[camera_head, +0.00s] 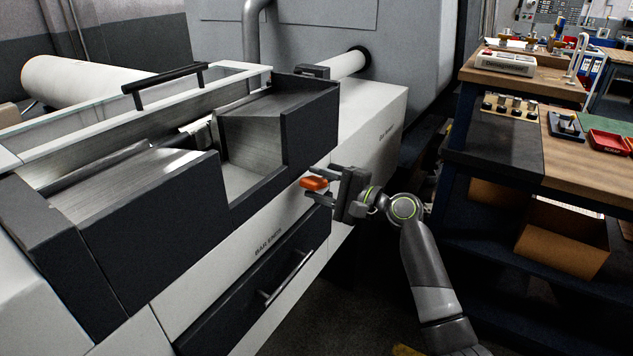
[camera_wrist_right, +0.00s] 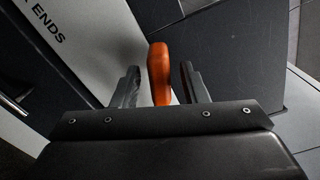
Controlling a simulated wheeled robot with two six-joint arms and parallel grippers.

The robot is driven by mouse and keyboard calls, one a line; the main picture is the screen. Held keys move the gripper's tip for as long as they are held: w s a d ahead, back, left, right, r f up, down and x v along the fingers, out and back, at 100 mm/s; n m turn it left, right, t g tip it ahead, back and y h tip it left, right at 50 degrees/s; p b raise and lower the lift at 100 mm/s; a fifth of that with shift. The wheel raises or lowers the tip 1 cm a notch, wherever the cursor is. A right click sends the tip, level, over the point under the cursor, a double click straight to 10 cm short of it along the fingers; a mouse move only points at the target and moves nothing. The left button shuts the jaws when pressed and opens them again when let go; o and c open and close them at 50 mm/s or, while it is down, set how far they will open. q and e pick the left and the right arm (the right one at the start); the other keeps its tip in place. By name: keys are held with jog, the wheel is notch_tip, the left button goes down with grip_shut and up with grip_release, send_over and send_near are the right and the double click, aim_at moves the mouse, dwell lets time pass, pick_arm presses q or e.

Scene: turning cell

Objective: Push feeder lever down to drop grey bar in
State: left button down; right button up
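The orange feeder lever (camera_head: 313,183) sticks out from the right end of the bar feeder (camera_head: 262,212), low on its front side. My right gripper (camera_head: 319,184) is at the lever, with one finger above it and one below. In the right wrist view the lever (camera_wrist_right: 159,72) stands between the two spread fingers (camera_wrist_right: 159,86), with a gap on each side. The gripper is open and not closed on it. I cannot clearly make out a grey bar in the feeder's open metal trough (camera_head: 110,183). My left gripper is not in view.
A black-handled lid (camera_head: 165,78) is at the feeder's back. A drawer with a metal handle (camera_head: 288,277) is below the lever. A workbench (camera_head: 560,170) with a red tray (camera_head: 609,142) stands at the right. Dark floor lies between the feeder and bench.

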jog(key=shift+w+a, duration=0.2)
jog(key=shift+a, duration=0.1)
jog(key=shift+c, duration=0.3)
grip_shut()
jog(key=shift+f, duration=0.1)
